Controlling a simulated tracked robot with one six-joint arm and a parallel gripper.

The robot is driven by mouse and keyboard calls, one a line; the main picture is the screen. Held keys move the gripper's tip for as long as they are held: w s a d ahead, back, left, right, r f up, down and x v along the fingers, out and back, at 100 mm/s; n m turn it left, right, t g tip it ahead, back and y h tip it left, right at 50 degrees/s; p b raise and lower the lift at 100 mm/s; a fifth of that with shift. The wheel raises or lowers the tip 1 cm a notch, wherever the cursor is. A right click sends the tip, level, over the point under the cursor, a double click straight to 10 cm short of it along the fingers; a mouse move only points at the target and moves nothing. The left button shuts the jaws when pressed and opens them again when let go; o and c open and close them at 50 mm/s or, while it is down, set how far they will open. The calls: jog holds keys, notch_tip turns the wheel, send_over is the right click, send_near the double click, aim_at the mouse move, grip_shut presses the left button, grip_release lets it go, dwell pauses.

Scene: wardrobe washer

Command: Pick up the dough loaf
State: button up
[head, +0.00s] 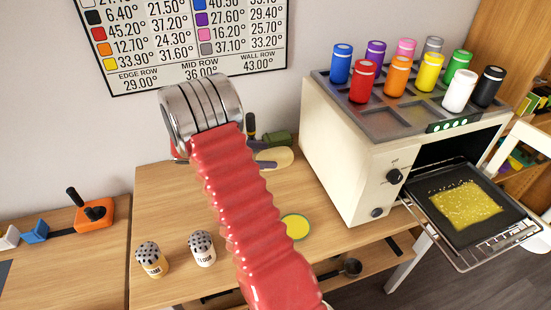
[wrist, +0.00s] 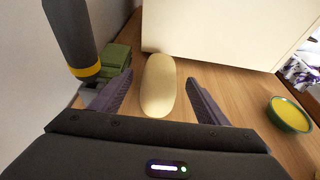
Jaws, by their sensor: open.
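The dough loaf (wrist: 158,84) is a pale, smooth, elongated roll on the wooden table in the wrist view. It lies ahead of my gripper (wrist: 155,92), with its near end between the two dark fingers. The fingers are open, one on each side, with a gap to the loaf on both sides. In the head view the loaf (head: 277,157) is partly hidden behind my red arm, and a dark finger (head: 266,164) shows over it.
The cream oven (head: 340,150) stands close beyond the loaf. A green object (wrist: 116,67) and a dark handle with a yellow band (wrist: 72,40) stand left of it. A bowl with yellow contents (wrist: 290,113) is at the right. Two shakers (head: 202,248) stand at the front.

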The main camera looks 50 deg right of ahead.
aim_at(275, 155)
jog(key=shift+x, duration=2.25)
jog(key=c, duration=1.4)
